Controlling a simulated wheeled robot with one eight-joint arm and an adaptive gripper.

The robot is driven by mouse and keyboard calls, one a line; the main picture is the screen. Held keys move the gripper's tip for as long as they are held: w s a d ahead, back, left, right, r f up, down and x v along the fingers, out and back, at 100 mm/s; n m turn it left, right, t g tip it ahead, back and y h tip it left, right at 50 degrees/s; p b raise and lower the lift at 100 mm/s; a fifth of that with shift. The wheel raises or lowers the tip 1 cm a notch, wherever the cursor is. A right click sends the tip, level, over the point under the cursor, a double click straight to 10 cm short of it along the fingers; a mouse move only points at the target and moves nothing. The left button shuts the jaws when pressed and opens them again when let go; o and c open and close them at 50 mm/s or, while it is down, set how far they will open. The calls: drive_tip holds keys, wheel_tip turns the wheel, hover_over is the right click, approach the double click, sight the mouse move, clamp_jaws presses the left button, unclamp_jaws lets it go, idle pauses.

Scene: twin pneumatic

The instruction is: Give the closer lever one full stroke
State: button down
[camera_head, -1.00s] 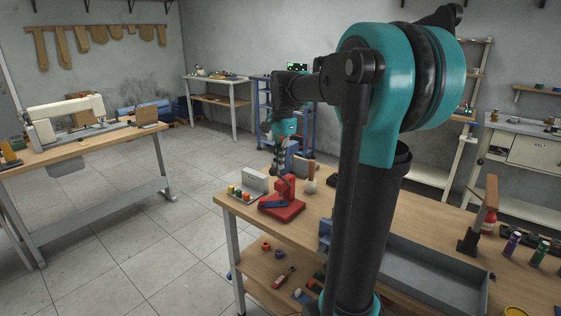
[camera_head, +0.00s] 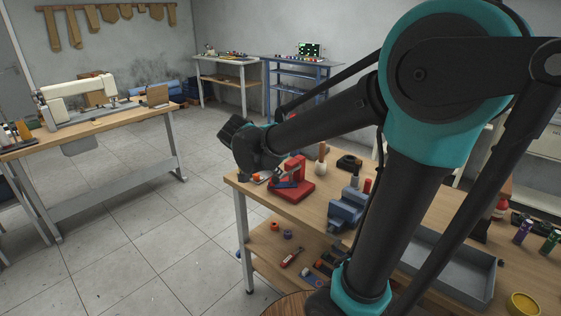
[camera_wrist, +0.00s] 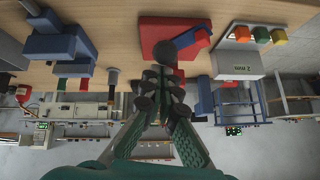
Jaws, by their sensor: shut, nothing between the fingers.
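A red device (camera_head: 305,188) with a blue bar, which looks like a lever, stands on the left end of the wooden workbench (camera_head: 325,208). In the wrist view, which looks upside down, the red base (camera_wrist: 155,38) and the blue bar (camera_wrist: 192,47) lie just beyond my gripper (camera_wrist: 152,88). My gripper is shut and empty. Its dark fingertips overlap the device's edge in that view, and I cannot tell whether they touch it. In the head view my wrist hides part of the device. A grey box (camera_wrist: 236,64) with coloured buttons is beside it.
A blue vise (camera_head: 346,210) stands right of the red device, with small bottles behind it. A grey tray (camera_head: 450,262) lies further right. A sewing machine table (camera_head: 120,132) stands at the left. The floor between is clear.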

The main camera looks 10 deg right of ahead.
sight(275, 182)
drive_tip(key=shift+s+a+f+t+h, duration=0.15)
drive_tip(key=shift+f+t+h, duration=0.15)
drive_tip(key=shift+f, duration=0.3)
drive_tip(key=shift+a+f+t+h, duration=0.2)
drive_tip(key=shift+f+h, duration=0.1)
drive_tip(key=shift+f, duration=0.25)
drive_tip(key=shift+s+f, duration=0.15)
drive_tip(key=shift+f, duration=0.6)
drive_tip(key=shift+s+f, duration=0.1)
drive_tip(key=shift+d, duration=0.1)
